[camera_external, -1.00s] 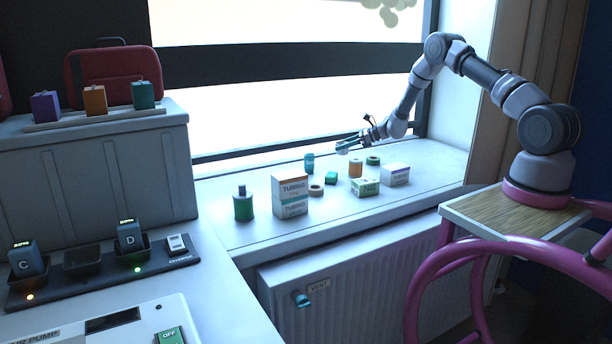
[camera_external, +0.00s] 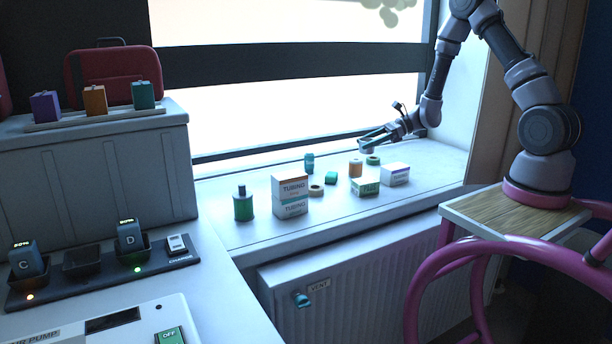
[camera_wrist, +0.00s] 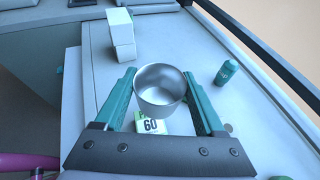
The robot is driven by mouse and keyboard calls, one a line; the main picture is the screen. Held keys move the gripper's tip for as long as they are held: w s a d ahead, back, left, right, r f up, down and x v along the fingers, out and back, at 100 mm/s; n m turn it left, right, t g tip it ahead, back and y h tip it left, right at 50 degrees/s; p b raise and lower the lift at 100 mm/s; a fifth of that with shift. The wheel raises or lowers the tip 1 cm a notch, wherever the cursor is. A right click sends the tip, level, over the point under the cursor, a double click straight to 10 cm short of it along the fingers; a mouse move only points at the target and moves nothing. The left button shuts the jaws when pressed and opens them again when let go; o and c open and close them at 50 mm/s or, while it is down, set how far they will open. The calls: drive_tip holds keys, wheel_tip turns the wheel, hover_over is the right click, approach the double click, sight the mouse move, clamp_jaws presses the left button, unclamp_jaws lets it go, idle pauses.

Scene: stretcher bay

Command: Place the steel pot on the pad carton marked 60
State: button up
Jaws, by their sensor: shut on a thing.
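The steel pot (camera_wrist: 160,92) is a round, open, empty metal cup between the two teal fingers of my gripper (camera_wrist: 160,77) in the wrist view. My gripper (camera_external: 370,142) is shut on it and holds it in the air above the windowsill; the pot (camera_external: 366,150) looks small and pale in the external view. The pad carton marked 60 (camera_wrist: 150,127) lies below the pot in the wrist view, partly hidden by it. In the external view the white and green pad carton (camera_external: 366,187) stands on the sill, lower than my gripper.
The window is behind.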

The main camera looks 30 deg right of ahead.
drive_tip(key=f, duration=1)
drive_tip(key=shift+s, duration=0.3)
drive_tip(key=o, duration=1.4)
drive_tip(key=shift+f, duration=0.1)
drive_tip(key=shift+c, duration=0.2)
drive_tip(key=r+v, duration=0.1)
drive_tip(key=v, duration=1.1)
drive_tip(key=s+a+r+n+g, duration=0.2)
drive_tip(key=s+r+n+g, duration=0.15)
drive_tip(key=r+n, duration=0.45)
drive_tip(key=s+d+r+n+t+h, duration=0.1)
drive_tip(key=s+d+r+n+h, duration=0.1)
drive_tip(key=s+r, duration=0.3)
drive_tip(key=s+d+r+n+t+h, duration=0.2)
drive_tip(key=s+r+n+h, duration=0.3)
drive_tip(key=r, duration=0.6)
drive_tip(key=s+d+r+n+t+h, duration=0.2)
drive_tip(key=s+d+r+n+h, duration=0.1)
drive_tip(key=s+r, duration=0.3)
wheel_tip(320, 180, up, 3)
drive_tip(key=shift+d+f+h, duration=0.25)
drive_tip(key=shift+d+h, duration=0.05)
drive_tip(key=shift+d, duration=0.4)
drive_tip(key=shift+s, duration=0.1)
